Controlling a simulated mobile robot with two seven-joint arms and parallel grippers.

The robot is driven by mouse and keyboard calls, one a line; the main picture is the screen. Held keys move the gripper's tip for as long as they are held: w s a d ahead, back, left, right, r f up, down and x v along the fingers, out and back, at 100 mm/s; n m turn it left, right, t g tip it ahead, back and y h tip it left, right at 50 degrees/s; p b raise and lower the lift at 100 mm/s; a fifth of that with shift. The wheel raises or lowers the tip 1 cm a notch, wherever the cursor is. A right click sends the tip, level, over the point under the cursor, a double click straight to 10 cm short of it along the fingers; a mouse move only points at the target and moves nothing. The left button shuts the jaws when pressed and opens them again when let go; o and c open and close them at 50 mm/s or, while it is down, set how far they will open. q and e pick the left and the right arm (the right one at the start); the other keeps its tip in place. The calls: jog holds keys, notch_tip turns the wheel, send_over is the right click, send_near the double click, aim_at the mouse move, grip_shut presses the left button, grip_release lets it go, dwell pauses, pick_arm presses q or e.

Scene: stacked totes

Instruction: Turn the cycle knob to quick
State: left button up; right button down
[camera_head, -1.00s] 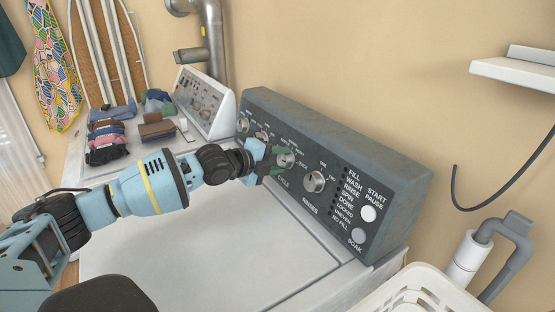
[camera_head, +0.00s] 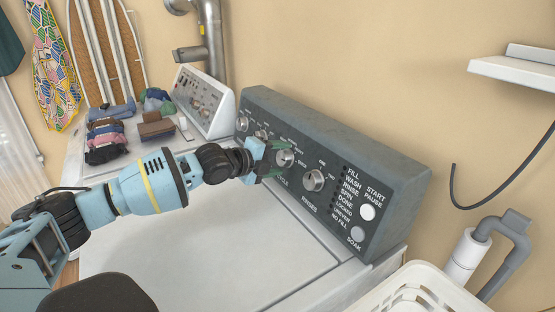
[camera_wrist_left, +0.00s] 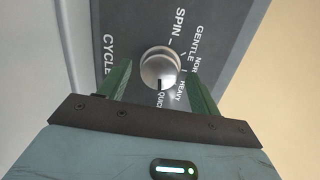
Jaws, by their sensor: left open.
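The cycle knob (camera_head: 286,158) is a round silver knob on the dark control panel of the washer. In the left wrist view the knob (camera_wrist_left: 160,68) sits between the two green fingers of my left gripper (camera_wrist_left: 158,80). The fingers are open, one on each side, with gaps visible beside the knob. A dark mark on the knob points toward the "QUICK" label (camera_wrist_left: 160,100), which is partly hidden by the gripper. "SPIN", "GENTLE" and "HEAVY" are also readable around it. In the head view my left gripper (camera_head: 277,160) reaches the panel from the left. My right gripper is not in view.
Another silver knob (camera_head: 313,180) and the white start button (camera_head: 368,212) lie to the right on the panel (camera_head: 400,180). Folded clothes (camera_head: 108,140) lie at the back left. A white basket (camera_head: 425,285) stands at the lower right.

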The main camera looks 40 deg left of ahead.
pick_arm(q)
jog(key=shift+s, duration=0.1)
jog(key=v, duration=0.7)
jog(key=shift+s, duration=0.3)
jog(key=shift+a+r, duration=0.1)
jog(key=shift+r, duration=0.05)
